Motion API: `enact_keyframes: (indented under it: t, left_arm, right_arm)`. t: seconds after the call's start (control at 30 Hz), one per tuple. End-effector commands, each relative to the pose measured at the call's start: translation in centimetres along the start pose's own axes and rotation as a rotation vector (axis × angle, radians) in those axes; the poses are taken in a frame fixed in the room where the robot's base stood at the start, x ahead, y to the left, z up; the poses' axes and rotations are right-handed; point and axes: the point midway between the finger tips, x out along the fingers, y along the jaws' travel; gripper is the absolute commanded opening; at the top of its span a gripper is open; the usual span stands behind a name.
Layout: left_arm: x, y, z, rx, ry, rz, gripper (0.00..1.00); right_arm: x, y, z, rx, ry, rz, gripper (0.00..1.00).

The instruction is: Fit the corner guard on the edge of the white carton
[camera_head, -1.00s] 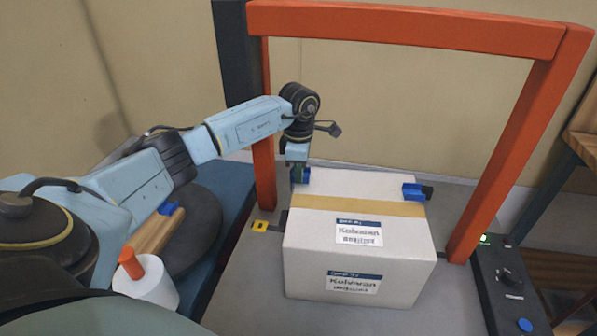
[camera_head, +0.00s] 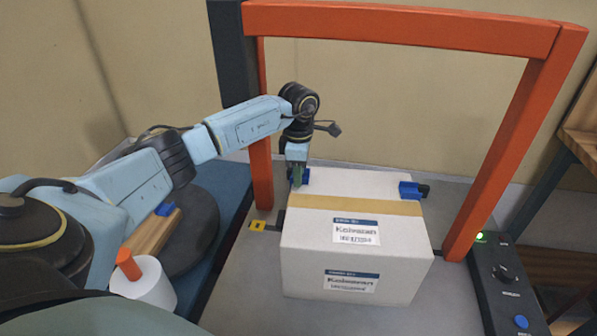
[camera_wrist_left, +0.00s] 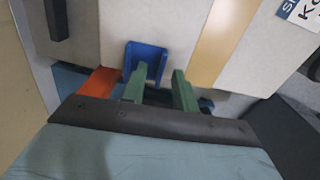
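The white carton (camera_head: 370,258) stands upright under an orange arch, with a tan tape band across its top. A blue corner guard (camera_head: 305,174) is at the carton's upper left edge; in the left wrist view this guard (camera_wrist_left: 146,60) lies against the carton's edge. My left gripper (camera_head: 296,177) is right beside it. In the left wrist view its green fingers (camera_wrist_left: 159,89) are apart, with one overlapping the guard's lower part. I see no guard clamped between them. Another blue piece (camera_head: 409,189) with a dark end sits at the carton's right edge. My right gripper is out of view.
The orange arch (camera_head: 400,27) spans over the carton, its posts close on both sides. A control box (camera_head: 505,285) with a green light stands at the right. The grey table (camera_head: 245,300) is clear before the carton.

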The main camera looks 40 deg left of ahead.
Motion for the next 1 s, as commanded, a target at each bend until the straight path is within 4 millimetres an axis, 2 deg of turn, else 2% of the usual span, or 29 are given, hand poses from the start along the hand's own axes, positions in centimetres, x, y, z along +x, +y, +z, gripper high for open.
enact_keyframes:
  t: [0.27,0.6,0.7,1.0]
  left_arm:
    - [-0.2,0.0,0.0,0.000,0.000,0.001,0.29]
    - [-5.8,0.1,0.0,0.000,-0.001,0.003,0.29]
    - [-6.9,0.0,0.0,0.000,-0.001,0.001,0.29]
    - [-7.5,0.0,0.0,0.000,0.000,0.000,0.29]
  right_arm:
    - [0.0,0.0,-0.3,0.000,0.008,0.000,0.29]
    - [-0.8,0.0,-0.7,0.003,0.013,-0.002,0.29]
    - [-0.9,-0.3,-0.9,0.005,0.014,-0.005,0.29]
    - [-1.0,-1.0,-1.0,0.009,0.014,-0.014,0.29]
